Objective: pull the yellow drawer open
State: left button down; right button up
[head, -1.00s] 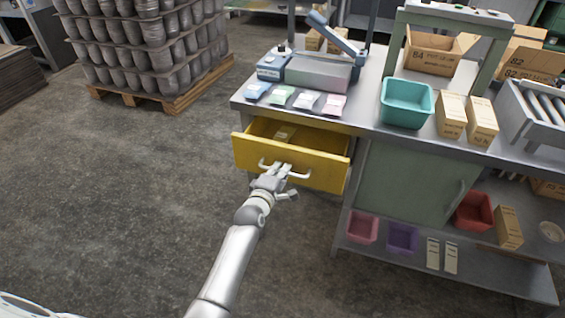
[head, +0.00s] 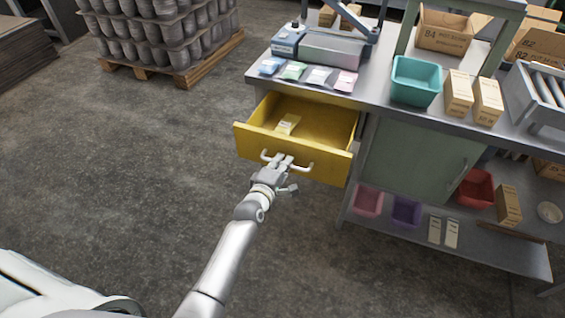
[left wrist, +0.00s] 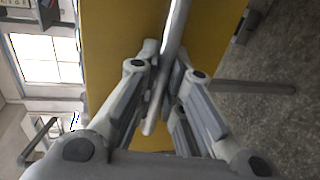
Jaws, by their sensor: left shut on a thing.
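The yellow drawer (head: 290,152) under the workbench top stands well open, and a small pale box (head: 288,124) lies inside it. A light grey bar handle (head: 303,169) runs across the drawer front. My left gripper (head: 281,164) is at the left-middle part of the handle, shut on it. In the left wrist view, the fingers of my left gripper (left wrist: 162,92) close around the handle bar (left wrist: 172,45), with the yellow drawer front (left wrist: 115,40) right behind. My right gripper is not in view.
The workbench (head: 370,98) carries a teal bin (head: 416,82), a sealing machine and small cartons (head: 458,93). A green cabinet door (head: 415,160) is right of the drawer. A pallet (head: 190,62) of grey parts stands back left. The floor (head: 120,180) left of my arm is clear.

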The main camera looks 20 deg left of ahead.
pick_arm(q)
jog(key=c, duration=1.5)
grip_release()
jog(key=shift+c, duration=0.2)
jog(key=v, duration=1.2)
jog(key=shift+f, duration=0.1)
jog(key=s+d+f+m+g, duration=0.2)
jog(key=s+f+m+g, duration=0.4)
jog(key=f, duration=0.8)
jog(key=s+d+f+m+g, duration=0.1)
jog(key=s+f+m, duration=0.3)
jog(key=s+f, duration=0.75)
jog(key=s+a+f+m+g, duration=0.2)
jog(key=s+f+m, duration=0.3)
jog(key=s+f, duration=0.4)
jog(key=s+a+f+m+g, duration=0.3)
jog(key=s+f+m+g, duration=0.2)
jog(key=s+f, duration=0.5)
jog(key=s, duration=0.6)
jog(key=shift+a+g+y, duration=0.15)
jog(key=shift+g+y, duration=0.15)
